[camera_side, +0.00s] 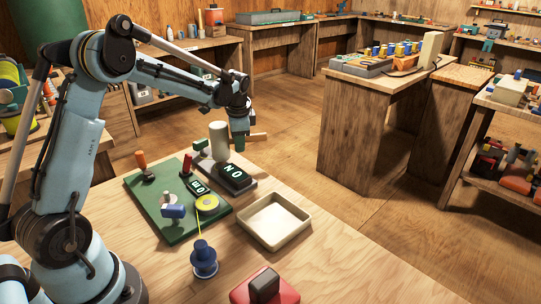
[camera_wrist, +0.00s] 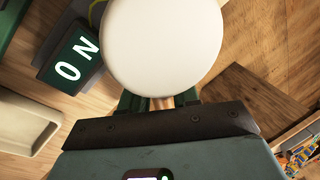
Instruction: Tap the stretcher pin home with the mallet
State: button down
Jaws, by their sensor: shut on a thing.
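My gripper (camera_side: 240,134) is shut on the wooden handle of the mallet, above the back of the bench. The mallet's pale cylindrical head (camera_side: 218,140) stands just left of the gripper, above or beside the lit ON block; I cannot tell if they touch. In the wrist view the round white head (camera_wrist: 162,42) hides much of the middle, with the handle (camera_wrist: 162,103) between the fingers. A red upright peg (camera_side: 187,163) and an orange-topped peg (camera_side: 141,160) stand on the green board (camera_side: 165,232). I cannot tell which piece is the stretcher pin.
The dark ON block (camera_side: 235,178) also shows in the wrist view (camera_wrist: 68,60). A yellow reel (camera_side: 207,203) and a blue spool (camera_side: 204,262) stand nearby. A cream tray (camera_side: 273,243) lies right of the board. A red block (camera_side: 264,289) is at the front.

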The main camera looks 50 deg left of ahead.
jog(key=shift+r, duration=1.65)
notch_tip(320, 180, down, 5)
jog(key=shift+f, duration=0.15)
jog(key=shift+r, duration=2.25)
jog(key=shift+r, duration=0.15)
jog(key=shift+r, duration=1.85)
